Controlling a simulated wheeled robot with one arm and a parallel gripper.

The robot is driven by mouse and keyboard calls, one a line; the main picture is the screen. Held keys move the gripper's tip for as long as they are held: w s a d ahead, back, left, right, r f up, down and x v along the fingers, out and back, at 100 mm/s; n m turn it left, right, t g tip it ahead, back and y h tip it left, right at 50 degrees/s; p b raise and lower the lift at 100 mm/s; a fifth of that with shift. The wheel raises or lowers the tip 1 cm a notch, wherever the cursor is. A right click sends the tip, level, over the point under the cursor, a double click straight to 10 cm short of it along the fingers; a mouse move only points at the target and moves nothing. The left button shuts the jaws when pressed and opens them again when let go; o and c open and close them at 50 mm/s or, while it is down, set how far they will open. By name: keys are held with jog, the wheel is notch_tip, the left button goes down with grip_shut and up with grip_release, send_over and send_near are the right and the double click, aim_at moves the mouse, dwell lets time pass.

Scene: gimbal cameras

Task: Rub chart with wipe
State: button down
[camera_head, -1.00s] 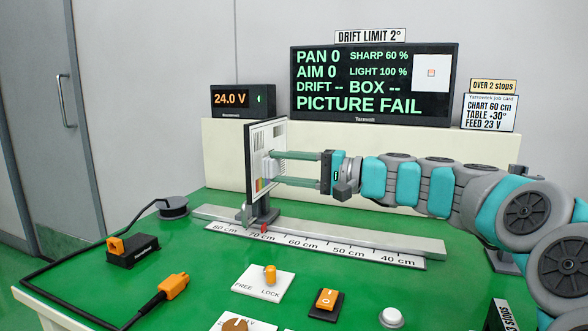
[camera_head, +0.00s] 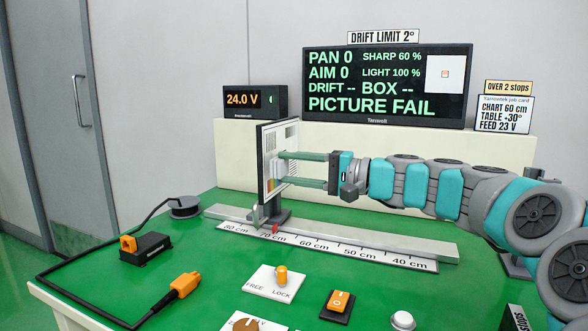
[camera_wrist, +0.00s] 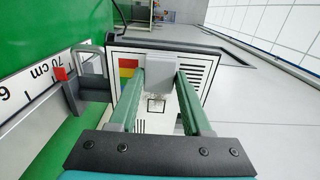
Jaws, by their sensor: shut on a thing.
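The chart (camera_head: 276,135) is an upright white board with a dark edge, printed lines and colour patches, standing on a rail over the ruler scale near 70 cm. My gripper (camera_head: 281,169) reaches it from the right, its two green fingers shut on a small pale block, the wipe (camera_head: 277,168). The wipe is at the chart's printed face and seems to touch it. In the wrist view the wipe (camera_wrist: 150,61) lies between the fingertips and hides part of the chart (camera_wrist: 155,122). A grey smudgy patch shows on the chart between the fingers.
The rail (camera_head: 400,243) and its scale cross the green table. In front are a FREE/LOCK lever (camera_head: 282,276), an orange switch (camera_head: 338,301) and a white button (camera_head: 403,320). A cable plug (camera_head: 185,285) lies at left. The monitor (camera_head: 384,85) reads PICTURE FAIL.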

jog(key=shift+w+a, duration=0.25)
jog(key=shift+a, duration=0.45)
jog(key=shift+w, duration=0.1)
